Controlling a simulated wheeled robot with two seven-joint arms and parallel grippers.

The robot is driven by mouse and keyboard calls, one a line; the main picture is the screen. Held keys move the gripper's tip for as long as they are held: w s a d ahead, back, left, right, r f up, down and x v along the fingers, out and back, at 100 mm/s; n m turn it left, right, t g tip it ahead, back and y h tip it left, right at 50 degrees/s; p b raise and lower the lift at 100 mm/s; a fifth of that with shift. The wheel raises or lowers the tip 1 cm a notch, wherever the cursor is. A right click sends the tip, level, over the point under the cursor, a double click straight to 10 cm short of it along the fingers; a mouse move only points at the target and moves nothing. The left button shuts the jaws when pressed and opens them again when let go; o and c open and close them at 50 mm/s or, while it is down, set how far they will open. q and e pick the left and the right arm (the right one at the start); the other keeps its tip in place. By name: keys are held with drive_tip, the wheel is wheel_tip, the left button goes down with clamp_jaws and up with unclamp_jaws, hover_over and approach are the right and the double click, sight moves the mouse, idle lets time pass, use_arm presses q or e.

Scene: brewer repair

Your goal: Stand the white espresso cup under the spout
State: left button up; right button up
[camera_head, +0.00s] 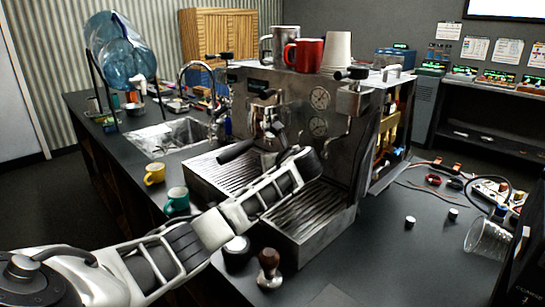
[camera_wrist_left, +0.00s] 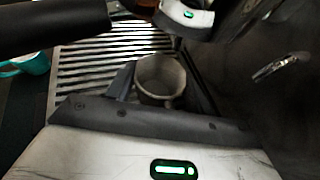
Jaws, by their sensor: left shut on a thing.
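The white espresso cup (camera_wrist_left: 161,78) is upright between the dark fingers of my left gripper (camera_wrist_left: 160,92), which is shut on it. It is over the slatted drip tray (camera_wrist_left: 80,75) of the espresso machine (camera_head: 300,110); I cannot tell whether it touches the slats. In the head view my left arm (camera_head: 245,205) reaches in over the drip tray (camera_head: 300,215) and hides the cup and the fingers. The portafilter (camera_head: 240,150) is fitted at the front of the machine, its black handle (camera_wrist_left: 60,20) at the upper left of the wrist view. The spout's outlet is unclear.
A yellow cup (camera_head: 154,174) and a teal cup (camera_head: 177,199) stand left of the machine. A tamper (camera_head: 268,268) stands in front. A red mug (camera_head: 304,54) and a stack of paper cups (camera_head: 337,52) are on top. A clear glass (camera_head: 487,238) lies at right.

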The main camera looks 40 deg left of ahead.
use_arm(q)
drive_tip(key=b+x, duration=0.3)
drive_tip(key=shift+w+a+r, duration=0.1)
drive_tip(key=shift+a+r, duration=0.1)
drive_tip(key=shift+a, duration=0.15)
drive_tip(key=shift+w+d+f+b, duration=0.25)
drive_tip(key=shift+f+b, duration=0.1)
drive_tip(key=shift+b, duration=0.4)
drive_tip(key=shift+r, duration=0.2)
drive_tip(key=shift+s+r, duration=0.25)
use_arm(e)
drive_tip(key=shift+w+a+f, duration=0.35)
drive_tip(key=shift+w+f, duration=0.25)
drive_tip(key=shift+f, duration=0.25)
use_arm(q)
drive_tip(key=shift+f, duration=0.15)
use_arm(e)
drive_tip(key=shift+r, duration=0.1)
use_arm(q)
drive_tip(key=o, duration=1)
use_arm(e)
drive_tip(key=shift+s+d+f, duration=0.1)
drive_tip(key=shift+f, duration=0.1)
